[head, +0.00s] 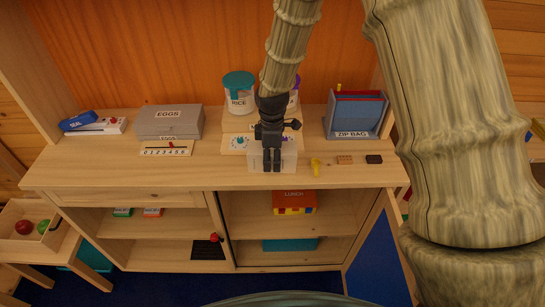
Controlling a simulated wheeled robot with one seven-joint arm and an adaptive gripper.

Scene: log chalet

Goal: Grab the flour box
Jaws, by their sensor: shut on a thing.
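My gripper (272,168) points down at the front middle of the wooden counter. Its dark fingers are shut on a small pale, see-through box (255,162), partly hidden behind them. I can read no flour label on this box, and I cannot tell whether it is lifted off the counter. A purple-lidded container (295,98) stands behind my arm, mostly hidden, its label out of sight.
A teal-lidded rice canister (239,101), a grey eggs box (168,122) and a zip bag holder (355,116) stand around. A yellow scoop (316,167) lies right of the gripper. A cabinet door (380,255) hangs open below right. The counter's front left is clear.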

